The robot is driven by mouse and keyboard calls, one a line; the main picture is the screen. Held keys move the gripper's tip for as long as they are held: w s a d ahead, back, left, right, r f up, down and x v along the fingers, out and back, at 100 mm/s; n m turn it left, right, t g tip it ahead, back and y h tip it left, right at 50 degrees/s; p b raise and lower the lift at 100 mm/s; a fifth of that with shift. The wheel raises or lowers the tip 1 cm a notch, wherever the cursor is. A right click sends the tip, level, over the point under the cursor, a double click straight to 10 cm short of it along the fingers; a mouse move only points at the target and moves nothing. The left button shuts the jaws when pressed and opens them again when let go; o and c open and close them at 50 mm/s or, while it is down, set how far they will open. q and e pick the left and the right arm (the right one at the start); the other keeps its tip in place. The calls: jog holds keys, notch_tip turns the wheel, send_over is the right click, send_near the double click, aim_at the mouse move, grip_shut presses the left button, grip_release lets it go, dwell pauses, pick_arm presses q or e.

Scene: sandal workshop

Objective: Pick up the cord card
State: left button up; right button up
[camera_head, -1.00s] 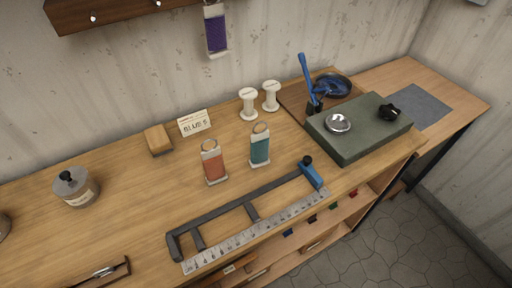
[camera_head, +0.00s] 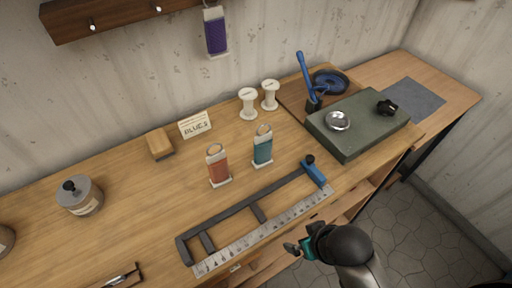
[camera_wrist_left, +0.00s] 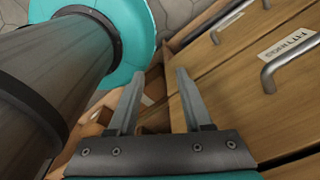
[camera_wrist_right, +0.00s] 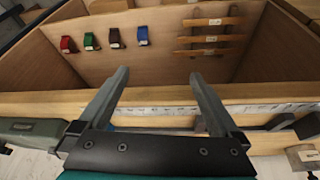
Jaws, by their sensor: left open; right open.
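An orange cord card (camera_head: 218,168) and a teal cord card (camera_head: 263,148) stand side by side on the bench, each with a ring-like top. A purple cord card (camera_head: 215,34) hangs from the wall rack. My right gripper (camera_head: 300,248) is in front of the bench's front edge, well apart from the cards. In the right wrist view its fingers (camera_wrist_right: 158,76) are apart with nothing between them. My left gripper is outside the head view; in the left wrist view its fingers (camera_wrist_left: 158,82) are open and empty beside drawer fronts.
A small sign (camera_head: 195,124) and two white spools (camera_head: 248,105) stand behind the cards. A dark metal frame (camera_head: 240,208) and a ruler (camera_head: 262,232) lie between the cards and the front edge. A green box (camera_head: 355,138) stands right. Coloured clips (camera_wrist_right: 115,37) line a shelf below.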

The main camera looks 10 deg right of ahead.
aim_at(266, 146)
jog(key=w+r+t, duration=0.1)
jog(key=w+r, duration=0.1)
jog(key=w+a+r+t+y, duration=0.1)
jog(key=w+r+t, duration=0.1)
jog(key=r, duration=0.1)
jog(key=w+r+n+t+y, duration=0.1)
jog(key=w+r, duration=0.1)
jog(key=shift+w+a+r+p, duration=0.15)
jog(key=shift+a+r+p, duration=0.15)
jog(key=shift+r+p, duration=0.05)
jog(key=w+r+t+y, duration=0.2)
jog(key=w+r+t, duration=0.25)
jog(key=r, duration=0.25)
jog(key=x, duration=0.9)
jog(key=shift+w+a, duration=0.2)
jog(key=shift+w, duration=0.15)
jog(key=shift+f+b+x, duration=0.25)
jog(key=shift+b+x, duration=0.05)
jog(key=shift+x, duration=1)
jog(key=shift+f+b+x, duration=0.25)
jog(key=shift+b+x, duration=0.05)
jog(key=shift+x, duration=1.05)
jog(key=shift+s+r, duration=0.1)
jog(key=shift+s, duration=0.1)
jog(key=shift+d, duration=0.1)
jog(key=c, duration=1.5)
